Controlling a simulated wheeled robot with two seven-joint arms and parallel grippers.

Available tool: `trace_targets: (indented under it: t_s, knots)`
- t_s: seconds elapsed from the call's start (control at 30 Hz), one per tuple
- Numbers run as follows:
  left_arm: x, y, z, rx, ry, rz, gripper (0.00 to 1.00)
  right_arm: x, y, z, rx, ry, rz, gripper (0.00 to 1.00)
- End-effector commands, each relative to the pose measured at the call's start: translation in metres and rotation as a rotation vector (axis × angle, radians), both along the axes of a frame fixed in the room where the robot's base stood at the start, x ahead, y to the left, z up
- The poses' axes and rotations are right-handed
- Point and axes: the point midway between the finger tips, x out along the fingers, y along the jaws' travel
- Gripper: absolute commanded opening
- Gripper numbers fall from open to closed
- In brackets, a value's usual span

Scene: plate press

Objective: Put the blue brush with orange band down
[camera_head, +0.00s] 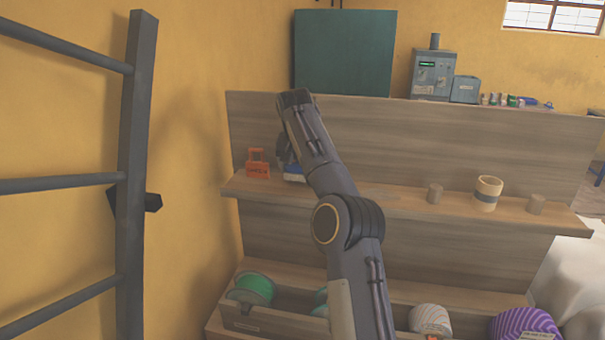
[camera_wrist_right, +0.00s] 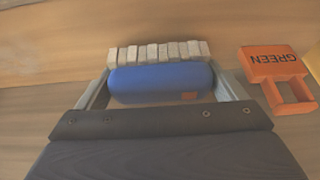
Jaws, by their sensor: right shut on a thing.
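The blue brush (camera_wrist_right: 160,82) lies crosswise between the fingers of my right gripper (camera_wrist_right: 163,88) in the right wrist view. It has a row of pale bristle tufts along its far side and a small orange patch near its right end. In the head view, the right gripper (camera_head: 286,156) is mostly behind my forearm, over the left part of the wooden shelf (camera_head: 330,190). A bit of the blue brush (camera_head: 293,172) shows below it. I cannot tell whether the brush touches the shelf. My left gripper is not in view.
An orange holder (camera_head: 258,165), marked GREEN, stands close beside the brush; it also shows in the wrist view (camera_wrist_right: 276,66). Spools lie in bins below. A dark ladder (camera_head: 133,180) stands left.

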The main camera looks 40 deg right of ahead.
Motion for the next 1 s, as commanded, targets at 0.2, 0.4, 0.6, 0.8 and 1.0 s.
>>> trace_targets:
  t_s: [0.2,0.4,0.6,0.8,1.0]
  knots:
    - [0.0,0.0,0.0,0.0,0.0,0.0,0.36,-0.001,0.0,-0.019,0.0,0.0,0.0,0.72]
    - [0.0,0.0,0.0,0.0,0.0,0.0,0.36,-0.001,0.001,-0.02,-0.001,-0.002,0.0,0.72]
    - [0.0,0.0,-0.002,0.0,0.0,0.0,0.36,-0.001,0.001,-0.023,-0.001,-0.002,0.0,0.72]
    - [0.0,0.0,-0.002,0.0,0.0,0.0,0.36,-0.001,0.001,-0.024,0.0,-0.001,0.0,1.0]
    - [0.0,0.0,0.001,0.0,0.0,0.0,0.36,-0.001,0.001,-0.019,0.0,-0.001,0.0,1.0]
